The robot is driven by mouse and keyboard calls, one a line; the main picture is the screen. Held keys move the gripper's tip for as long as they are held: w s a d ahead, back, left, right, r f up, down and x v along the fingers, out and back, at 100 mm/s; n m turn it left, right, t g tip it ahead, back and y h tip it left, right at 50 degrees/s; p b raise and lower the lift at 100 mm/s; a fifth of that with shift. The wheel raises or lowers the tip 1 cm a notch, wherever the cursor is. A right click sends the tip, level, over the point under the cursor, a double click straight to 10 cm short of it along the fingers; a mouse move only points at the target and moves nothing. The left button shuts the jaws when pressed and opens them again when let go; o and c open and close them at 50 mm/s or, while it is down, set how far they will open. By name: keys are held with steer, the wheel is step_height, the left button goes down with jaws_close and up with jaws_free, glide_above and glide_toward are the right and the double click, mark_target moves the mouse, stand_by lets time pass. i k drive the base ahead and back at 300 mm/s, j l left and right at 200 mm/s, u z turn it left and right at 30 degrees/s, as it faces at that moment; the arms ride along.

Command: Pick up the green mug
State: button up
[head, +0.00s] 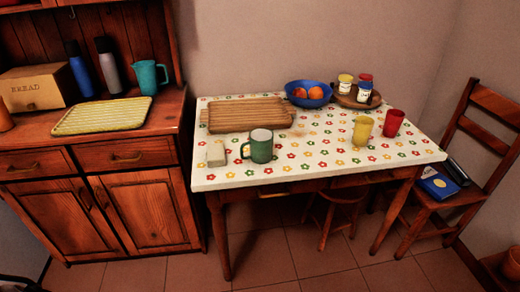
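The green mug (261,146) stands upright near the front left of a table covered with a flowered white cloth (320,163). Its handle points left and its pale inside shows from above. Nothing touches it from above. My gripper cannot be made out in the head view. Only a small dark shape shows at the bottom left corner, and I cannot tell what it is.
A sponge-like block (216,154) stands left of the mug, and a wooden board (247,114) lies behind it. A yellow cup (362,131), red cup (394,123) and blue bowl (309,94) stand farther right. A chair (484,150) is at right; a cabinet (145,210) is at left.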

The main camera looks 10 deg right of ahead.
mark_target(261, 144)
steer(key=i+l+u, duration=0.1)
steer(key=u, duration=0.7)
steer(key=l+u, duration=0.3)
steer(key=l, duration=0.2)
steer(key=l+u, duration=0.35)
steer(key=l, duration=0.15)
steer(key=l+u, duration=0.25)
steer(key=l, duration=1.4)
steer(key=k+l, duration=0.1)
steer(key=l, duration=0.45)
steer(key=l+u, duration=0.1)
steer(key=l, duration=0.5)
steer(key=k, duration=0.05)
